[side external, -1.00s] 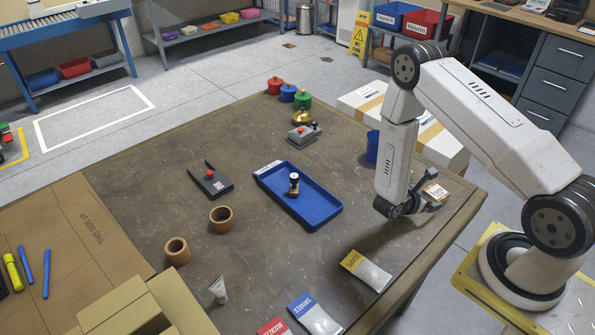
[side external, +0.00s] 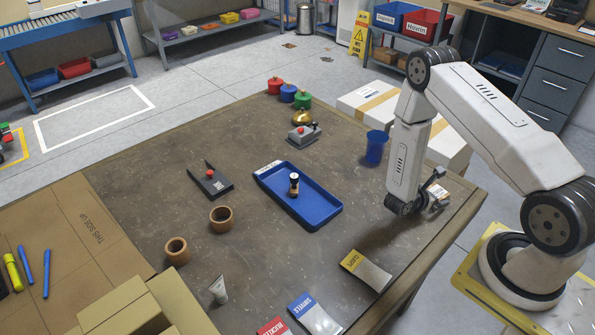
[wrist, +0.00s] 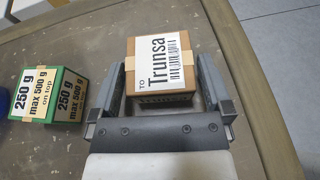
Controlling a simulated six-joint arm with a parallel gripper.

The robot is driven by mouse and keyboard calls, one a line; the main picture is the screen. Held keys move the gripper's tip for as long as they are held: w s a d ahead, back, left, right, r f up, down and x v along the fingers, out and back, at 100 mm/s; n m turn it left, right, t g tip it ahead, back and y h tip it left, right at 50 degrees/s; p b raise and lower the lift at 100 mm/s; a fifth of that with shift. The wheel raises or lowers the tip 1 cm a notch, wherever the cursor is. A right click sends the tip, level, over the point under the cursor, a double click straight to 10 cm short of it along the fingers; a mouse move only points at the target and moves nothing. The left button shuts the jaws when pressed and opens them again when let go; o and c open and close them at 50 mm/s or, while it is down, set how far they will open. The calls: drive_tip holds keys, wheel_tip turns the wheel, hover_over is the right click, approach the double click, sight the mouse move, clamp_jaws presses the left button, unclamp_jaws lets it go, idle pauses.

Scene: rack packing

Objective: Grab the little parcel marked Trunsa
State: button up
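The little brown parcel (wrist: 160,70) has a white label reading "TO Trunsa" and a barcode. In the wrist view it sits between the two fingers of my gripper (wrist: 161,84), one finger along each side, with narrow gaps showing. My gripper looks open around it, though contact on the right side is hard to judge. In the side view my gripper (side external: 432,188) is low at the right side of the table, and the parcel (side external: 440,193) is partly hidden by it.
A green box (wrist: 47,95) marked "250 g, max 500 g on top" stands left of my gripper in the wrist view. A blue cup (side external: 375,148) stands left of my arm. A blue tray (side external: 325,222) lies mid-table. The table edge (side external: 465,222) is close on the right.

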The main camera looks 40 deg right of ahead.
drive_tip(key=c, duration=1)
drive_tip(key=shift+r, duration=0.2)
drive_tip(key=shift+r, duration=4.8)
